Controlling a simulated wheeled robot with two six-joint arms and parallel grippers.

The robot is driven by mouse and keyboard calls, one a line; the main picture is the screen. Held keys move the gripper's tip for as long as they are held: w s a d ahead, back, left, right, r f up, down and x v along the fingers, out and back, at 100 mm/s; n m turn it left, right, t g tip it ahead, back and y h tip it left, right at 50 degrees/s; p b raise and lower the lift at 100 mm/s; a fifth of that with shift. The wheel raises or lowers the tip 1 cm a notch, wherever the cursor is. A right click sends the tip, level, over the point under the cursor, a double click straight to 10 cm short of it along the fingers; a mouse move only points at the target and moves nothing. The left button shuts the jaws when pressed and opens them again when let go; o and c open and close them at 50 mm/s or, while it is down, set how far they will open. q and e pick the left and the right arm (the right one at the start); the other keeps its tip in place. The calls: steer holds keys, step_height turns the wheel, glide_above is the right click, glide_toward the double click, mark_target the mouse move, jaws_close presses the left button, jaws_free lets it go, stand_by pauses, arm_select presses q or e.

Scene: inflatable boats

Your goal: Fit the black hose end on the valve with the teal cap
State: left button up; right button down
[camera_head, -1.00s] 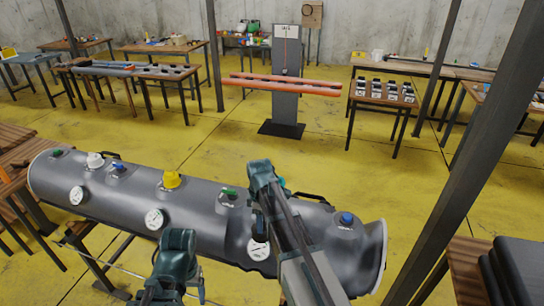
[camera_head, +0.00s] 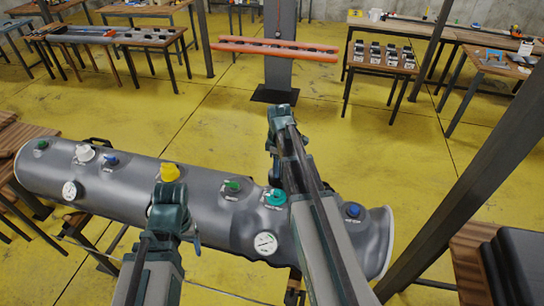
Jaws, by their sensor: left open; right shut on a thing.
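The valve with the teal cap (camera_head: 275,197) stands on top of a grey inflatable tube (camera_head: 325,222), right of its middle. My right arm passes close by the cap in the picture and covers part of the tube around it. The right gripper is hidden behind my own arm links, so what it holds does not show. My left arm comes up in front of the tube below a yellow cap (camera_head: 169,172); its gripper is hidden too. I cannot make out the black hose end.
The tube also carries a green cap (camera_head: 233,186), a blue cap (camera_head: 353,210), a white cap (camera_head: 85,154) and a round gauge (camera_head: 265,243). A post (camera_head: 470,165) rises at right beside a table with black slabs (camera_head: 510,258). Yellow floor is clear behind the tube.

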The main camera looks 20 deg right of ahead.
mark_target(277, 181)
steer(key=shift+w, duration=0.15)
steer(key=shift+f, duration=0.1)
steer(key=shift+f+b, duration=0.65)
steer(key=shift+b, duration=0.15)
step_height(277, 181, down, 3)
steer(key=b, duration=0.3)
steer(key=shift+f, duration=0.2)
steer(key=shift+f+b, duration=0.15)
steer(key=shift+b, duration=0.25)
steer(key=shift+f+b, duration=1.1)
steer(key=shift+f+b, duration=0.45)
